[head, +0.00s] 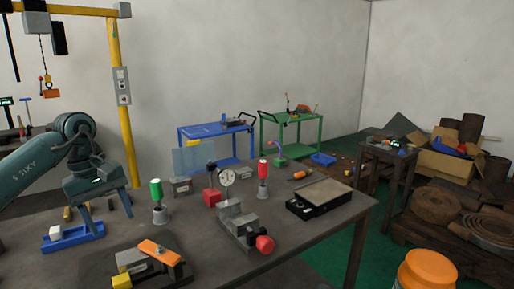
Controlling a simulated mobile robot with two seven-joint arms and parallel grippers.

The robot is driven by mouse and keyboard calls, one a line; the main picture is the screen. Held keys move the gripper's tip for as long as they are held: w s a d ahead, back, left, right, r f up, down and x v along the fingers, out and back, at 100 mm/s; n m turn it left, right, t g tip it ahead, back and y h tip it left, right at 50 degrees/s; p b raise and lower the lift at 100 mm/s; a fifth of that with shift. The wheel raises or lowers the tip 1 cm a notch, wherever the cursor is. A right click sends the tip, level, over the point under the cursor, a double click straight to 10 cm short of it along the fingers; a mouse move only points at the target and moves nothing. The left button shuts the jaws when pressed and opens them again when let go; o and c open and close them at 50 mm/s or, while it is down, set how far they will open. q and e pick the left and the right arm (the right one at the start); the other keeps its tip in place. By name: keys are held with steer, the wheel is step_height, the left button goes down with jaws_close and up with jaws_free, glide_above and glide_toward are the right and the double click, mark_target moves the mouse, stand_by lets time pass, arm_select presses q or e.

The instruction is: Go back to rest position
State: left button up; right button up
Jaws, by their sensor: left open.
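My left gripper (110,217) hangs on its dark teal arm at the left of the head view. Its two fingers point down and stand apart, with nothing visible between them. It is over the left part of the grey workbench (310,240), beside a blue tray (72,238) with a white block. I cannot tell whether a fingertip touches the tray. My right gripper is not in view.
The bench holds a green-handled tool (156,190), a red-handled tool (263,172), a dial gauge (227,178), a vise with a red knob (243,226), an orange-topped fixture (158,250) and a black-framed plate (319,196). A yellow post (121,110) stands behind.

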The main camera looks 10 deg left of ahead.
arm_select(q)
steer(key=w+d+f+h, duration=0.25)
steer(key=d+f, duration=0.35)
steer(key=d, duration=0.4)
steer(key=s+d+f+n+t+h, duration=0.15)
steer(key=s+d+n+h, duration=0.25)
steer(key=d+n+h, duration=0.6)
steer(key=s+d+f+n+t+h, duration=0.1)
steer(key=s+d+n+t+h, duration=0.3)
steer(key=d+n, duration=0.6)
steer(key=s+a+f+n+t+y, duration=0.15)
steer(key=f+n+t+y, duration=0.35)
steer(key=n, duration=0.8)
steer(key=s+a+f+n+t+y, duration=0.15)
steer(key=f+n+t+y, duration=0.4)
steer(key=n, duration=0.75)
steer(key=s+a+f+n+g+y, duration=0.2)
steer(key=s+f+n+g, duration=0.1)
steer(key=s+f+n, duration=0.2)
steer(key=s+a+f+n+g+y+p, duration=0.1)
steer(key=s+a+f+n+g+y, duration=0.1)
steer(key=s+f+n, duration=0.4)
steer(key=shift+s+a+f+n+g, duration=0.15)
steer(key=shift+a+f+n+g, duration=0.25)
steer(key=shift+f+n, duration=0.6)
steer(key=shift+r, duration=0.15)
